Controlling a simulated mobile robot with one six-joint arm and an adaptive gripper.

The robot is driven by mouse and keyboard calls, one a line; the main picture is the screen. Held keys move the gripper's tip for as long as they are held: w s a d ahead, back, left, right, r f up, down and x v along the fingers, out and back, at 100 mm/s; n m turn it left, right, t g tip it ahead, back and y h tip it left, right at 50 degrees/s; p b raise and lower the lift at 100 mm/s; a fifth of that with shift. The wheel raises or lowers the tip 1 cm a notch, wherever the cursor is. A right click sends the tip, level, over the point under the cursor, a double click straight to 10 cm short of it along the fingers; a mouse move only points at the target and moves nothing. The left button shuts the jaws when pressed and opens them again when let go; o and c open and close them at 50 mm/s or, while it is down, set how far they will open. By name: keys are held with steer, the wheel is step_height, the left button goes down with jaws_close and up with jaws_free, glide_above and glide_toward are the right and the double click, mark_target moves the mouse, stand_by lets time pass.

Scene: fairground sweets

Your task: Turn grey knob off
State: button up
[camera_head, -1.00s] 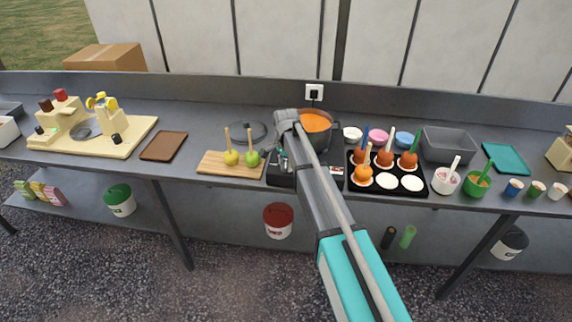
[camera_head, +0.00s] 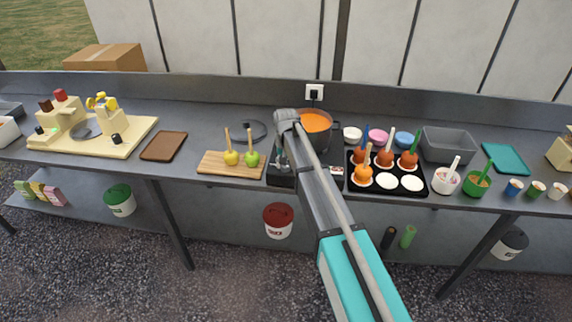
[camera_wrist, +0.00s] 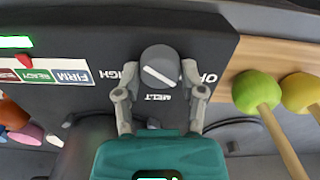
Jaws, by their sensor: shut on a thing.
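The grey knob (camera_wrist: 160,68) is round with a white line across its face. It sits on the front panel of a black cooker (camera_wrist: 70,40), which also shows in the head view (camera_head: 280,174). Around the knob the panel is lettered "OFF", "MELT" and "HIGH", partly covered. The white line lies at a slant. My gripper (camera_wrist: 160,82) has one finger on each side of the knob and is shut on it. In the head view my arm hides the knob and the gripper's fingertips.
A pot of orange liquid (camera_head: 315,122) stands on the cooker. A wooden board (camera_head: 232,170) with two apples on sticks (camera_head: 251,158) is left of it. A black tray (camera_head: 388,185) of coated apples is on the right. A red lever (camera_wrist: 24,62) sits by the label strip.

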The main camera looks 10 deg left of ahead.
steer(key=shift+n, duration=1.6)
steer(key=o, duration=1.1)
steer(key=shift+o, duration=0.2)
steer(key=shift+m, duration=0.3)
